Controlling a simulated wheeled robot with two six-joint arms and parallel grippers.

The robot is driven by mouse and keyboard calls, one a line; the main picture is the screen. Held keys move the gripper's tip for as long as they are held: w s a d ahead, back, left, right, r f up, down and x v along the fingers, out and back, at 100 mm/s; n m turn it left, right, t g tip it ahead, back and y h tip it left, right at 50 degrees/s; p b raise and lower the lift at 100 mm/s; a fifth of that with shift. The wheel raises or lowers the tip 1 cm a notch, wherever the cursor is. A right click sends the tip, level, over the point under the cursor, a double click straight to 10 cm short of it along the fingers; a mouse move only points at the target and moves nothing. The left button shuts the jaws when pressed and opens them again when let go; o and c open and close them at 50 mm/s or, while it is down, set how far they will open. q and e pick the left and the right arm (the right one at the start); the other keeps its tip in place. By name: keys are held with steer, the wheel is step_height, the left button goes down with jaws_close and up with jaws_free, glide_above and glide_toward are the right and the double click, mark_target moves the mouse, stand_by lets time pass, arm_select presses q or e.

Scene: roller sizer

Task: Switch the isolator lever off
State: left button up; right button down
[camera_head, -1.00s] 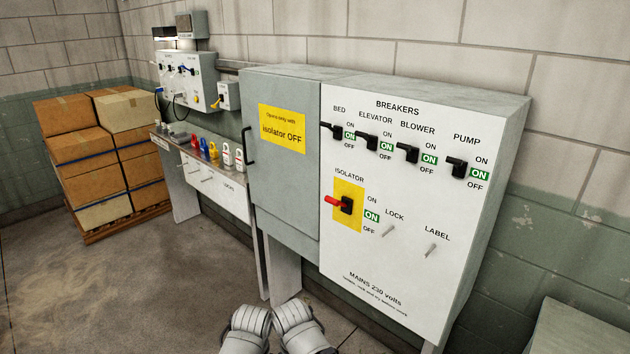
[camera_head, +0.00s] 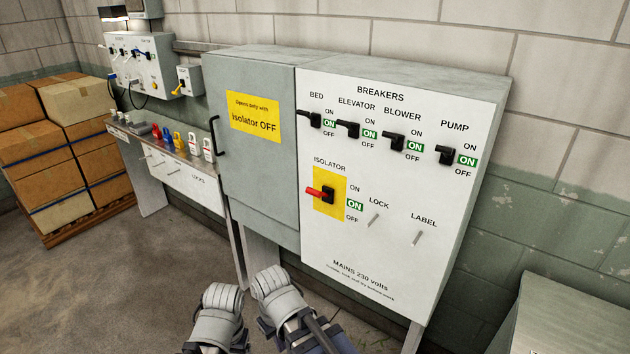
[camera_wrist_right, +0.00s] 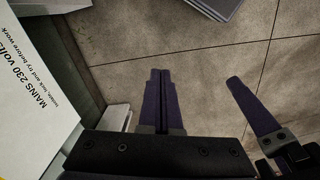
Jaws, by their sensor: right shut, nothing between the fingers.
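The isolator lever (camera_head: 318,193) has a red handle on a black mount over a yellow plate on the white breaker panel (camera_head: 335,235). Its handle points left, and the green tag beside it reads ON. My right gripper (camera_wrist_right: 161,75) is shut and empty in the wrist view, its two purple fingers together over the floor. It is low in front of the cabinet, below and apart from the lever. Another purple finger, seemingly of my left gripper (camera_wrist_right: 250,105), shows at the right of that view; its opening is unclear. In the head view mostly arm links show at the bottom.
Several black breaker levers (camera_head: 347,129) sit above, with green ON tags. LOCK and LABEL pegs (camera_head: 374,220) stick out right of the isolator. The grey cabinet door (camera_head: 250,170) has a black handle. A lock shelf (camera_head: 180,158) and stacked boxes (camera_head: 60,150) stand left.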

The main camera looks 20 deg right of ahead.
arm_select(q)
steer(key=shift+o, duration=1.4)
step_height(320, 180, up, 8)
steer(key=p, duration=0.6)
steer(key=shift+r, duration=0.15)
steer(key=shift+o, duration=0.2)
step_height(320, 180, up, 6)
steer(key=p, duration=0.6)
arm_select(e)
steer(key=w+d+r+n+t+y, duration=0.1)
steer(key=w+d+r+t+y, duration=0.15)
steer(key=w+r, duration=0.5)
steer(key=w+d+r+n+t+y, duration=0.1)
steer(key=w+d+r+n, duration=0.15)
steer(key=w+r, duration=0.55)
arm_select(q)
step_height(320, 180, up, 9)
steer(key=p, duration=0.9)
steer(key=shift+r+p, duration=0.2)
steer(key=shift+p, duration=0.1)
arm_select(e)
steer(key=w+d+r+t, duration=0.2)
steer(key=w+d+r, duration=0.2)
steer(key=d+r, duration=0.3)
steer(key=w+d+r+n+t, duration=0.1)
steer(key=w+d+r+t, duration=0.2)
steer(key=d+r, duration=0.4)
steer(key=shift+w+r+t, duration=0.35)
steer(key=shift+w+r, duration=0.5)
steer(key=shift+d, duration=0.1)
